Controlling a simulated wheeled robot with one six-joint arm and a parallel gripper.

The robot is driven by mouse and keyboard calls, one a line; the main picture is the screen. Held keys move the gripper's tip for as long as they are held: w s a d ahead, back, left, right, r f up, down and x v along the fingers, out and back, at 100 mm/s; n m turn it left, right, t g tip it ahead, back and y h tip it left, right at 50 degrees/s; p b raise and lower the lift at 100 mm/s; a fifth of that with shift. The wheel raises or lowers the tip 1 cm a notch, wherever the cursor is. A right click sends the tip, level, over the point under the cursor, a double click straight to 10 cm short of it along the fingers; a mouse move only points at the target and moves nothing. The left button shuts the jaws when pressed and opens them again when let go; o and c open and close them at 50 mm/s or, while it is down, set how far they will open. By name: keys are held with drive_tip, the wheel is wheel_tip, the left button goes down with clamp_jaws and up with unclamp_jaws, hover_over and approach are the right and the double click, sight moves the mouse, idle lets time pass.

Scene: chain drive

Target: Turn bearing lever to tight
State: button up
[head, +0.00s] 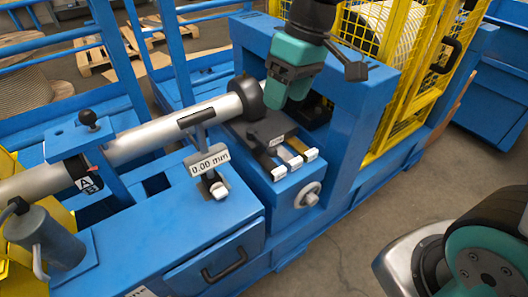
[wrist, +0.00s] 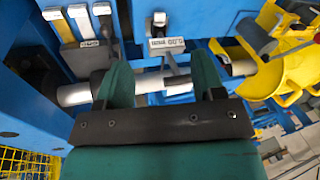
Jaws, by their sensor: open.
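My gripper (head: 284,100) points down above the shaft near the black round collar (head: 248,95). In the wrist view my gripper's (wrist: 160,72) two teal fingers stand apart, with nothing held between them. I cannot tell which is the bearing lever. The gripper touches no lever.
A display reading 0.00 mm (head: 209,163) stands left of the levers, with a white-tipped part (head: 218,190) below it. The silver shaft (head: 130,140) runs left. A blue frame post (head: 345,130) and yellow mesh guard (head: 410,70) stand right. The floor (head: 350,245) in front is clear.

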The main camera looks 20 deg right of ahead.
drive_tip(key=w+d+f, duration=0.3)
drive_tip(key=w+f, duration=0.3)
drive_tip(key=w, duration=0.4)
drive_tip(key=h, duration=0.1)
approach(272, 149)
drive_tip(key=shift+m+g, duration=0.4)
drive_tip(key=f, duration=0.3)
drive_tip(key=a+f, duration=0.1)
drive_tip(key=f, duration=0.6)
drive_tip(key=shift+w+a+f, duration=0.2)
drive_tip(key=shift+c, duration=0.3)
clamp_jaws()
